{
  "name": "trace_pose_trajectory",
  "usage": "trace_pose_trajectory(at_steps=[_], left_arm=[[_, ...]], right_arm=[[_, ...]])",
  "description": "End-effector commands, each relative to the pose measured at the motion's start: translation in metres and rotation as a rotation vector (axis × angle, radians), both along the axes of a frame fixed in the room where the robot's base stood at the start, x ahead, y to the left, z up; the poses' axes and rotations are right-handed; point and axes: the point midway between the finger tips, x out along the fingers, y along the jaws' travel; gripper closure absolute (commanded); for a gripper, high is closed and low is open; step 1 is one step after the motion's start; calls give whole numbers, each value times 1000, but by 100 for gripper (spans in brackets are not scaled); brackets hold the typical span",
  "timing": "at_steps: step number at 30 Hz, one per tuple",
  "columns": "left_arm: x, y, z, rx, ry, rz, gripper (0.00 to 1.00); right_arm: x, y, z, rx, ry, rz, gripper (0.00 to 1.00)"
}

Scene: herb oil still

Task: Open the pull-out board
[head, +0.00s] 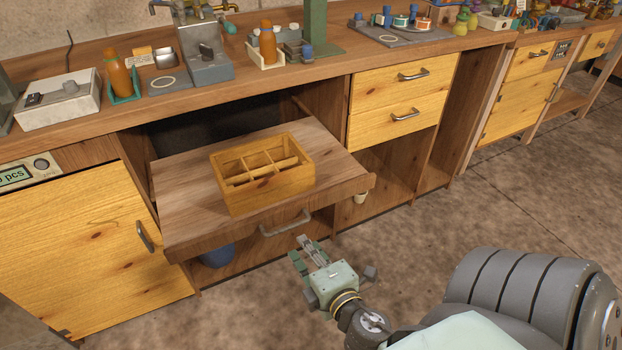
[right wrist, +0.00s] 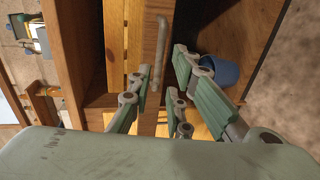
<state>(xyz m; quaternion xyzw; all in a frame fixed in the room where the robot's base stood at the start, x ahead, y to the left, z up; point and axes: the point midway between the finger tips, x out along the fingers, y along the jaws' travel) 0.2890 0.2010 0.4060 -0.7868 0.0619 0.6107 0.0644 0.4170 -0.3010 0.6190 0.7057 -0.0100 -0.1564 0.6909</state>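The pull-out board (head: 188,190) is a brown wooden shelf standing well out from under the workbench in the head view. A metal bar handle (head: 286,222) is on its front edge; it also shows in the right wrist view (right wrist: 160,40). A yellow wooden box with compartments (head: 262,190) rests on the board. My right gripper (head: 299,247) is just in front of and below the handle, apart from it in the head view. Its fingers are spread in the right wrist view (right wrist: 163,75), with nothing held between them. My left gripper is out of view.
A yellow cabinet door (head: 85,245) is left of the board, and two yellow drawers (head: 405,95) are to the right. A blue bin (head: 217,255) stands beneath the board. Bottles and tools crowd the worktop. The floor in front is clear.

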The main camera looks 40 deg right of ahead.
Motion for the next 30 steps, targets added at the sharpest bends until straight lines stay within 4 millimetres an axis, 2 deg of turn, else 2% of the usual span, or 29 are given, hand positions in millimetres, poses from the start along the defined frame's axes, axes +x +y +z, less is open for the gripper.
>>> trace_pose_trajectory(at_steps=[3, 8, 26, 30], left_arm=[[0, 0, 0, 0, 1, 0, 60], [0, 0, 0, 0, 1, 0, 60], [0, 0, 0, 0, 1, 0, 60], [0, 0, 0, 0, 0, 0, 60]], right_arm=[[-16, 4, 2, 6, 1, -2, 82], [-24, 6, 5, 1, 1, 0, 82], [-25, 6, 5, 7, 0, -2, 82], [-25, -2, -10, 119, 19, -79, 82]])
